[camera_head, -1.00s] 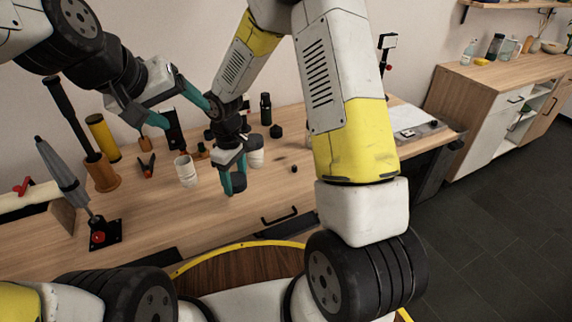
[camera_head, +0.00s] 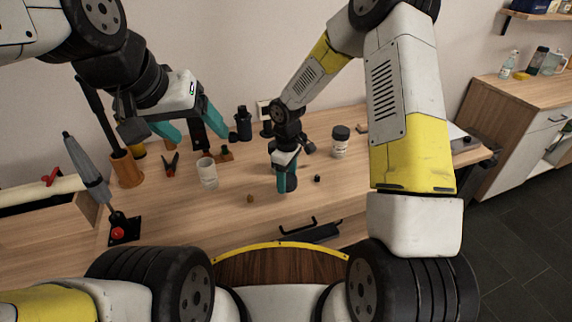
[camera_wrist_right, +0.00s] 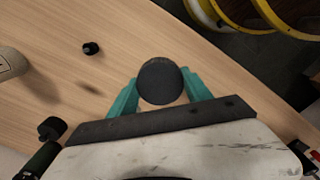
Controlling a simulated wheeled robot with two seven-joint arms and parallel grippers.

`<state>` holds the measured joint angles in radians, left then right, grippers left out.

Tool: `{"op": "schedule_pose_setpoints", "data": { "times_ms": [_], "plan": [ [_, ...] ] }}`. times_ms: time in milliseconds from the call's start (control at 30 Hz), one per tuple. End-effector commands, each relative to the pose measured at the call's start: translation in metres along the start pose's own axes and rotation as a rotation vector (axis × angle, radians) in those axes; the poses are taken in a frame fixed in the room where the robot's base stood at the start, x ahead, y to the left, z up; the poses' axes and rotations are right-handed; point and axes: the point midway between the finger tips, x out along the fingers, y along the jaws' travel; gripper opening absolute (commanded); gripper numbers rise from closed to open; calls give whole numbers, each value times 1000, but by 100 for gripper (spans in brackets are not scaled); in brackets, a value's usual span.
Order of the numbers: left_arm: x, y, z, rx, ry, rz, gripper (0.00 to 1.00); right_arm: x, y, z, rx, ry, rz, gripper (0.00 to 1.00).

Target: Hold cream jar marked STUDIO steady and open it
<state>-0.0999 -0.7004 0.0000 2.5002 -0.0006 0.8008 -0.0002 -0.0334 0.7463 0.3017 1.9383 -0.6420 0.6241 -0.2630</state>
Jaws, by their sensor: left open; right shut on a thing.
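My right gripper (camera_head: 286,183) is shut on a dark round-topped thing (camera_wrist_right: 160,82), low over the middle of the table. I cannot tell whether this is a lid or a whole jar. My left gripper (camera_head: 200,140) is open and empty, up at the left near a white open-topped cylinder (camera_head: 207,174). A pale jar with a black lid (camera_head: 340,142) stands right of my right gripper, apart from it; part of a pale jar also shows in the right wrist view (camera_wrist_right: 10,63). No STUDIO marking is readable. My right gripper hides the table behind it.
A small black piece (camera_head: 317,178) and a small brown piece (camera_head: 250,198) lie near my right gripper. A black bottle (camera_head: 243,123) and an orange-black clamp (camera_head: 170,165) stand farther back.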

Motion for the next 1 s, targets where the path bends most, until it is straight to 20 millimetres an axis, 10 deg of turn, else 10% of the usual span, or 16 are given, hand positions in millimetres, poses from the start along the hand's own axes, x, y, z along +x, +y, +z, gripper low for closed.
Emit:
{"op": "schedule_pose_setpoints", "data": {
  "times_ms": [867, 900, 1000],
  "plan": [
    [0, 0, 0, 0, 1, 0, 74, 40, 25, -11, 0, -1, 0, 9],
    [0, 0, 0, 0, 1, 0, 74, 40, 25, -11, 0, -1, 0, 59],
    [0, 0, 0, 0, 1, 0, 74, 40, 25, -11, 0, -1, 0, 79]
  ]
}}
